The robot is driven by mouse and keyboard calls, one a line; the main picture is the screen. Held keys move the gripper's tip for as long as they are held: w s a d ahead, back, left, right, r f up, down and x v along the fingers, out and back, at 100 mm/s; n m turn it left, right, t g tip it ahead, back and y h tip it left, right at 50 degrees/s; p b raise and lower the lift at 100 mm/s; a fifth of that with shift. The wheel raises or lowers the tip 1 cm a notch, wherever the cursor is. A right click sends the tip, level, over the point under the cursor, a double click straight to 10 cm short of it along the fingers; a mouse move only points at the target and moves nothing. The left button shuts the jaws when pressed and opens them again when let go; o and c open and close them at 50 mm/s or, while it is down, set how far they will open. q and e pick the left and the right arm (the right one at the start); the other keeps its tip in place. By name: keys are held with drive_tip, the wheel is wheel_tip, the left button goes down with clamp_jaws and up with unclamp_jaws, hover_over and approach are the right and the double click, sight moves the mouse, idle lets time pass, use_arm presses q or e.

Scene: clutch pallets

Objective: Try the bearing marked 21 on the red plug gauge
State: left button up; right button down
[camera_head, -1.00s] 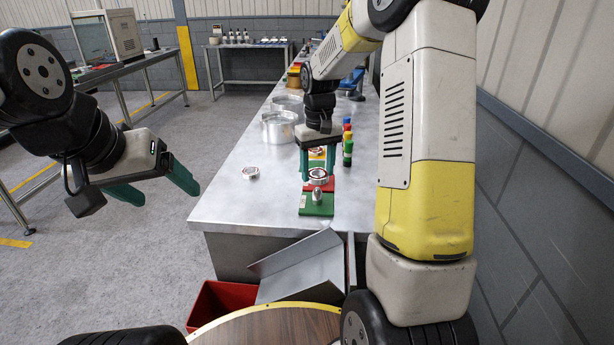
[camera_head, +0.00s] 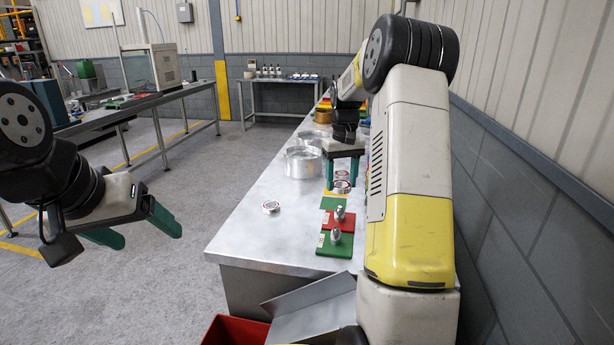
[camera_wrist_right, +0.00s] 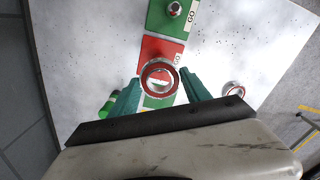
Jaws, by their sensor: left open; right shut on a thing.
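My right gripper (camera_head: 342,187) is shut on a silver bearing ring (camera_wrist_right: 159,78), held level between the teal fingertips; no number on it is readable. In the head view the ring shows just beyond the red gauge plate (camera_head: 329,220) and its upright silver plug (camera_head: 340,213), which is bare. In the wrist view the ring overlaps the red plate (camera_wrist_right: 157,50), and the plug is not clearly seen. A green plate (camera_head: 322,245) with another silver plug (camera_head: 335,237) lies nearer. My left gripper (camera_head: 143,231) is open and empty, out over the floor left of the bench.
A loose bearing (camera_head: 271,206) lies on the metal bench (camera_head: 245,225), left of the plates; it also shows in the wrist view (camera_wrist_right: 233,89). Large metal rings (camera_head: 303,162) stand farther back. A red bin (camera_head: 235,331) and a metal chute (camera_head: 312,312) are at the bench's front.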

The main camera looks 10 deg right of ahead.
sight(340, 207)
drive_tip(key=shift+w+d+f, duration=0.15)
drive_tip(key=shift+w+f, duration=0.1)
drive_tip(key=shift+f, duration=2.7)
drive_tip(key=shift+f, duration=0.45)
drive_tip(key=shift+c, duration=2.1)
unclamp_jaws()
drive_tip(key=shift+o, duration=0.2)
drive_tip(key=o, duration=0.4)
